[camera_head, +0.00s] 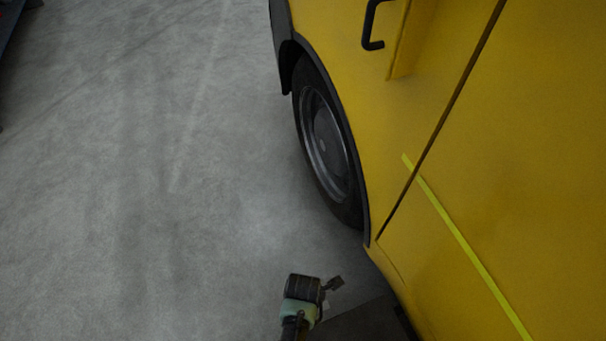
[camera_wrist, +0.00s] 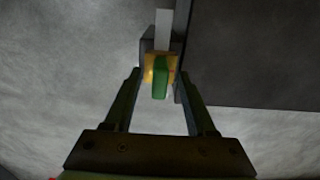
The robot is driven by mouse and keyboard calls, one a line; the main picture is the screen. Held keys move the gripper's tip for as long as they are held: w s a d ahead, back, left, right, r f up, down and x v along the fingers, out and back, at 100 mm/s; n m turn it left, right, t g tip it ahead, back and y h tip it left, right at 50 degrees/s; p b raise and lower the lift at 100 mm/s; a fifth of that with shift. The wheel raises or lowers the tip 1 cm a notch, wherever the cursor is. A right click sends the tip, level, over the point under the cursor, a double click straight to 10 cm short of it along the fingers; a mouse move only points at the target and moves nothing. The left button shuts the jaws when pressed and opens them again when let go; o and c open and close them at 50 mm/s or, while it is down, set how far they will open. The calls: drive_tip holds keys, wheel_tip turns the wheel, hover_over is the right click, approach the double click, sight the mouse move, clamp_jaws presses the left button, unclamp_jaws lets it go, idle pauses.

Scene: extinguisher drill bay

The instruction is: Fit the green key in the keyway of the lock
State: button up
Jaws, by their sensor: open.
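In the wrist view the green key (camera_wrist: 161,80) shows upright, between the ends of the two fingers of my gripper (camera_wrist: 159,73). The fingers stand apart, with gaps on both sides of the key, so my gripper is open. A small yellow-orange piece (camera_wrist: 149,68) sits right behind the key; it may be the lock's face, but I cannot tell. The keyway is not visible, and I cannot tell whether the key is in it. In the head view neither key nor lock can be made out.
A pale strip (camera_wrist: 163,27) rises beyond the yellow piece. A dark flat panel (camera_wrist: 260,50) fills the wrist view's upper right. In the head view a yellow vehicle (camera_head: 470,180) with a wheel (camera_head: 326,145) stands at right. The grey floor (camera_head: 130,200) at left is largely clear.

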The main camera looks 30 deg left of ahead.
wheel_tip(320, 180, up, 12)
drive_tip(key=p, duration=0.5)
drive_tip(key=shift+r, duration=0.25)
